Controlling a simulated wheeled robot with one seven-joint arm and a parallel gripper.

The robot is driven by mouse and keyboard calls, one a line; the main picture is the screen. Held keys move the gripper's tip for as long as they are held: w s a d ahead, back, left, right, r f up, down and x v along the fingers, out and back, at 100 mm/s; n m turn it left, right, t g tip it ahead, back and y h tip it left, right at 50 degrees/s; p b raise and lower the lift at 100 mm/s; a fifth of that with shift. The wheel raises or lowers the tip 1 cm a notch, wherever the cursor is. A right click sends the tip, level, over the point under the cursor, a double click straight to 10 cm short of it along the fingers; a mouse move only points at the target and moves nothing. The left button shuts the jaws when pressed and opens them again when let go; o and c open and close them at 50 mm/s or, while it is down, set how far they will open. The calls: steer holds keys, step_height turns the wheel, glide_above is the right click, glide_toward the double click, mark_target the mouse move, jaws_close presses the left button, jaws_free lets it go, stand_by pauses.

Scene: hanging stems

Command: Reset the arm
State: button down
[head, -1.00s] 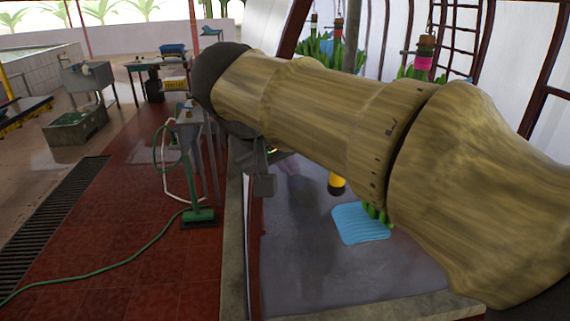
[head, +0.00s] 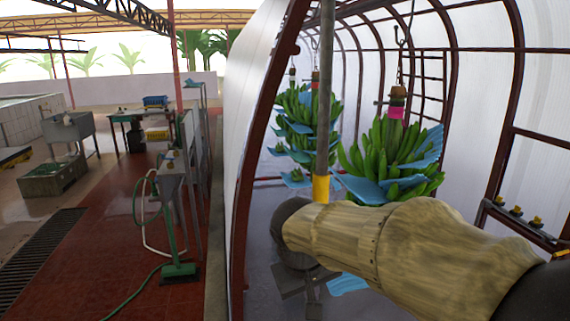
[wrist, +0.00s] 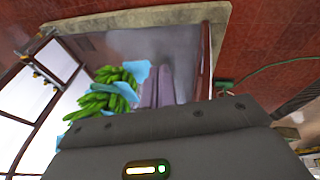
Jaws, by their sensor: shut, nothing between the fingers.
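My gripper (wrist: 159,76) shows in the wrist view as two grey fingers side by side, shut and empty, beyond the dark wrist housing. In the head view my arm reaches in from the lower right, and its grey end parts hang low, partly hidden behind the arm. A near banana bunch (head: 383,160) with blue sheets hangs from a hook above and behind the arm. It also shows in the wrist view (wrist: 98,98), left of the fingers and apart from them.
More bunches (head: 293,118) hang farther back under the arched frame. A rail (head: 520,222) with small knobs runs at right.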

steer(key=s+d+f+m, duration=0.1)
steer(key=s+d+f, duration=0.3)
steer(key=f, duration=0.3)
steer(key=s+d+f+m+g+y, duration=0.1)
steer(key=s+d+f+m, duration=0.1)
steer(key=s+d+f, duration=0.2)
step_height(320, 180, down, 4)
steer(key=d, duration=0.2)
steer(key=shift+s+d+m+y, duration=0.2)
steer(key=shift+d+m+y, duration=0.1)
steer(key=shift+d, duration=0.05)
